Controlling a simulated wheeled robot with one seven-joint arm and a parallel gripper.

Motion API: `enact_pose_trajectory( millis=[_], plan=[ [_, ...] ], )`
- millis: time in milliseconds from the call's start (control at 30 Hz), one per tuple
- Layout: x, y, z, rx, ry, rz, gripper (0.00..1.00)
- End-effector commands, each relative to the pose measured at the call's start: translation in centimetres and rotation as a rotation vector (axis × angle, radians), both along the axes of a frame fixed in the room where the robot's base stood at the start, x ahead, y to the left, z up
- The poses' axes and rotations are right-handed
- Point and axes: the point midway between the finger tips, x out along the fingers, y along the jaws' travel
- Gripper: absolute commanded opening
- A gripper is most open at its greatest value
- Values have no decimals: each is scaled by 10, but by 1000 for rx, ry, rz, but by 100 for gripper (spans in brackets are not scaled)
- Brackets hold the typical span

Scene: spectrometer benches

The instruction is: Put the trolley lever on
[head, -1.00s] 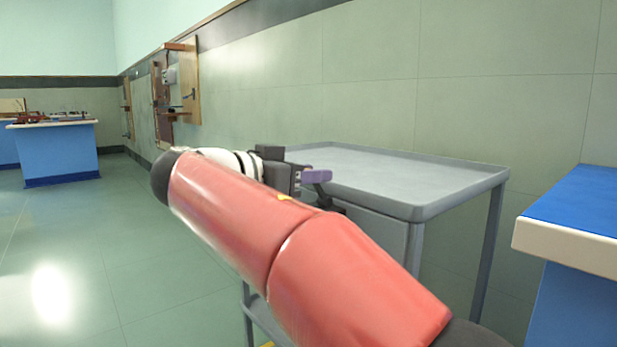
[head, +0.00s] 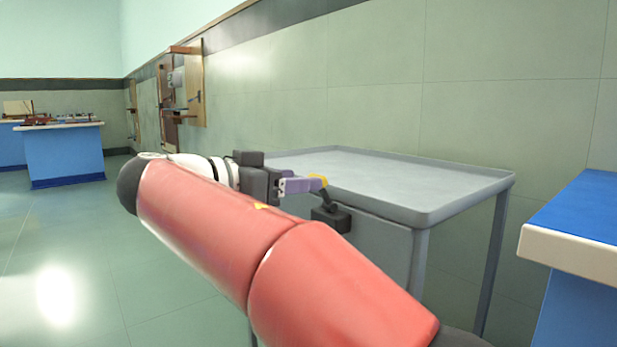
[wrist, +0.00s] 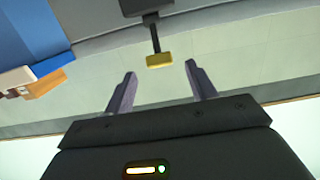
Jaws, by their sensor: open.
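The trolley lever (head: 328,200) is a dark stem with a yellow tip on a black box (head: 331,218), fixed to the near side of the grey trolley (head: 450,210). In the head view the stem slants up from the box. My gripper (head: 315,184) is at the yellow tip, with its purple fingers pointing right. In the wrist view my gripper (wrist: 160,70) is open, and the yellow tip (wrist: 160,60) lies between and about level with the fingertips. No contact can be made out. My arm hides part of the trolley's lower side.
The trolley's top is bare with a raised rim. A blue bench with a pale edge (head: 575,242) stands close at the right. A wall runs behind the trolley. Open floor (head: 70,260) lies at the left, with another blue bench (head: 65,155) far back.

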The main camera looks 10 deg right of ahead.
Motion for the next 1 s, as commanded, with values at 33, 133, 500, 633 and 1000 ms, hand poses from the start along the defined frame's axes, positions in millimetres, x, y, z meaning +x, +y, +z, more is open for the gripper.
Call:
enact_pose_trajectory(
  millis=[33, 133, 500, 633, 1000],
  plan=[
    [-4, 8, 2, 0, 0, 3, 56],
    [-11, 20, 3, 0, 0, 1, 56],
    [-17, 30, 4, 0, 0, -1, 56],
    [-17, 26, 2, 0, 15, 1, 56],
    [-82, -95, -129, 155, 767, 296, 56]
  ],
)
